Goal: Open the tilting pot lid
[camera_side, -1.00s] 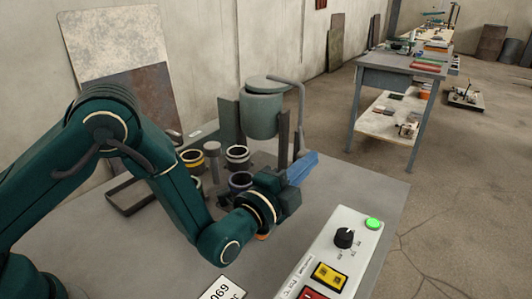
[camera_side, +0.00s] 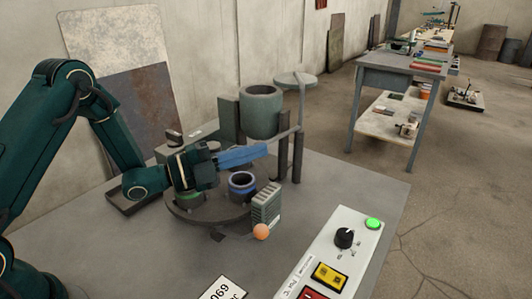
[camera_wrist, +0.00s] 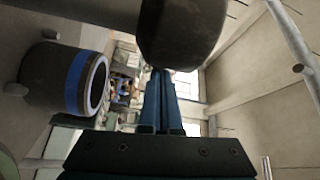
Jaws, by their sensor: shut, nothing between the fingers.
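The tilting pot (camera_side: 262,115) is a grey-green cylinder held between upright posts at the back of the table, its open mouth visible. Its round lid (camera_side: 296,78) stands clear of the mouth, to the right, on a thin bent arm (camera_side: 301,100). My gripper (camera_side: 266,149) is shut and empty, its blue fingers pointing right, just below the pot in the picture. Whether they touch the pot or its bar is unclear. In the wrist view the shut fingers (camera_wrist: 160,75) point at the underside of a large dark rounded body (camera_wrist: 180,32), likely the pot.
A cup with a blue band (camera_side: 242,184) stands on a dark round turntable (camera_side: 215,212) below my gripper; it also shows in the wrist view (camera_wrist: 75,80). A grey ribbed block (camera_side: 266,207) and orange ball (camera_side: 261,232) are in front. The control box (camera_side: 335,250) stands front right.

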